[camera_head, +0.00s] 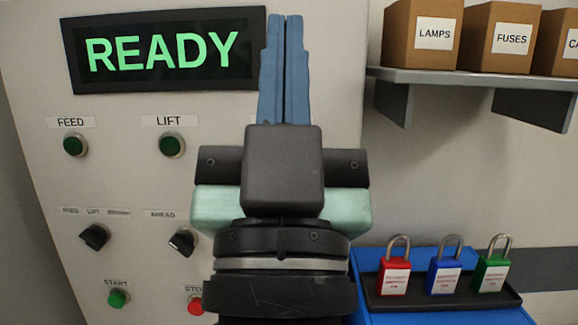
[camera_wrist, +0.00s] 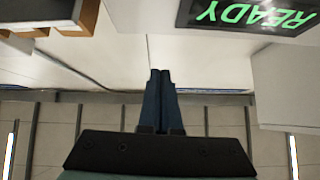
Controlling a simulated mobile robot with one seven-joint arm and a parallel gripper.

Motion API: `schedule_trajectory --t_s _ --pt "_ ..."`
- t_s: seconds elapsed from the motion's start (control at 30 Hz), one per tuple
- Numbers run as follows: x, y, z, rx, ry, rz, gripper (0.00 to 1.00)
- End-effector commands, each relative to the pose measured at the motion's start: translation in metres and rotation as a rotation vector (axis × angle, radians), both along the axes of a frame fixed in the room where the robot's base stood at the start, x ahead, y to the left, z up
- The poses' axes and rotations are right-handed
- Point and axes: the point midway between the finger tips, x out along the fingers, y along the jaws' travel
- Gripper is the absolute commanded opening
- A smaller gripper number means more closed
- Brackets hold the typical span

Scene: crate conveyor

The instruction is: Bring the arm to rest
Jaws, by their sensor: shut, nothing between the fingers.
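My gripper (camera_head: 284,20) stands upright in the middle of the head view, its two blue fingers together with nothing between them. In the wrist view my gripper (camera_wrist: 160,75) also shows its blue fingers closed side by side. The fingers are in front of the grey control panel (camera_head: 130,185), just right of its display (camera_head: 163,50), which reads READY in green. The display also shows upside down in the wrist view (camera_wrist: 250,14). My gripper and wrist hide part of the panel's right side. I cannot tell how far the fingertips are from the panel.
The panel has green lamps (camera_head: 75,145) labelled FEED and LIFT, black selector knobs (camera_head: 94,237), a green START button (camera_head: 118,298) and a partly hidden red button (camera_head: 195,305). At right, boxes (camera_head: 423,35) stand on a shelf (camera_head: 480,80); padlocks (camera_head: 394,277) sit on a black tray (camera_head: 440,299).

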Motion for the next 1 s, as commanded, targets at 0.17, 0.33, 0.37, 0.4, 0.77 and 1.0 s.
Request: schedule_trajectory --t_s 0.17,0.33,0.37,0.4,0.77,1.0 --pt "-0.024 -0.003 0.057 -0.032 -0.009 -0.019 0.00" --pt "-0.024 -0.003 0.097 -0.030 -0.007 -0.019 0.00" --pt "-0.023 -0.003 0.106 -0.030 -0.007 -0.019 0.00" --pt "-0.023 -0.003 0.117 -0.029 -0.007 -0.018 0.00" --pt "-0.023 -0.002 0.199 -0.029 -0.005 -0.016 0.00" --pt "-0.023 -0.002 0.206 -0.029 -0.005 -0.016 0.00"
